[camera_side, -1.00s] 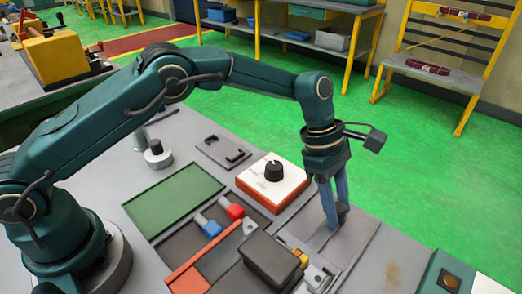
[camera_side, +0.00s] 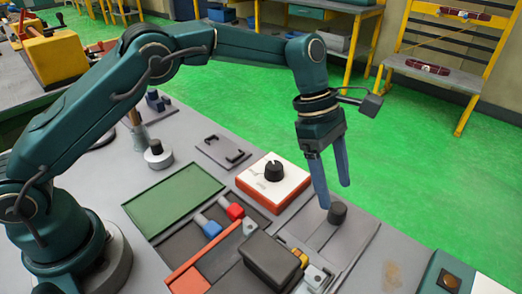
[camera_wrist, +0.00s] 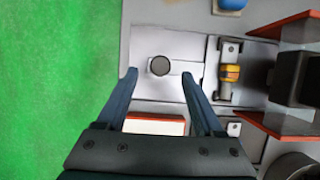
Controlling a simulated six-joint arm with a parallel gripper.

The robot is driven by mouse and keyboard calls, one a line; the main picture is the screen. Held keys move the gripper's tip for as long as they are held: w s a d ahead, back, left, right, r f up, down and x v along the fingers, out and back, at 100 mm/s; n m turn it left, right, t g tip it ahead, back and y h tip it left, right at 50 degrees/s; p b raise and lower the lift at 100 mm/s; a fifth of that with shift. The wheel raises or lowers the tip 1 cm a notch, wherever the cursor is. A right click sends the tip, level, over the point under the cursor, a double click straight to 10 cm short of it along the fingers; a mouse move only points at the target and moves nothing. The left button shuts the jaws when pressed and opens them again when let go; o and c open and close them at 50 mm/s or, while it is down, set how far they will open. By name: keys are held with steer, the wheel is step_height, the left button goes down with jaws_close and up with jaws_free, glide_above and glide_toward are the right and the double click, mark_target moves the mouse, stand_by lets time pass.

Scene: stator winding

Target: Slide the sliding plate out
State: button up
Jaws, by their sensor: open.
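The sliding plate (camera_side: 350,236) is a flat grey plate with a short round black knob (camera_side: 338,212) standing on it, to the right of the black block. The wrist view shows the plate (camera_wrist: 145,88) and the dark round knob (camera_wrist: 160,66) from above. My gripper (camera_side: 336,192) is open and empty above the knob, its two blue fingers pointing down and spread apart. In the wrist view my gripper (camera_wrist: 159,75) has one fingertip on each side of the knob. The fingers look clear of the knob.
A white and orange box with a black dial (camera_side: 273,182) stands behind and left of the plate. A black block (camera_side: 270,258) and a yellow part (camera_side: 300,257) sit left of it. A green panel (camera_side: 172,199) lies further left. Green floor lies beyond the bench edge.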

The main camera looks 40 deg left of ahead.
mark_target(339, 206)
steer(key=m, duration=0.3)
steer(key=m+y, duration=0.1)
steer(key=shift+s+d+f+t, duration=0.15)
steer(key=shift+s+f+t, duration=0.15)
steer(key=shift+s+t, duration=0.1)
steer(key=m, duration=0.2)
steer(key=m+y, duration=0.1)
steer(key=m, duration=0.1)
steer(key=m+t, duration=0.1)
steer(key=m, duration=0.1)
steer(key=shift+s+d+f+y, duration=0.15)
steer(key=shift+s+y, duration=0.1)
steer(key=shift+y, duration=0.05)
steer(key=m, duration=0.2)
steer(key=m+t, duration=0.1)
steer(key=m, duration=0.3)
steer(key=shift+s+d+t+y, duration=0.15)
steer(key=shift+d+t+y, duration=0.15)
steer(key=shift+y, duration=0.1)
steer(key=m, duration=0.4)
steer(key=shift+d+r+t, duration=0.25)
steer(key=shift+r+t, duration=0.1)
steer(key=shift+t, duration=0.05)
steer(key=shift+m, duration=0.3)
steer(key=shift+x, duration=2.5)
jaws_close()
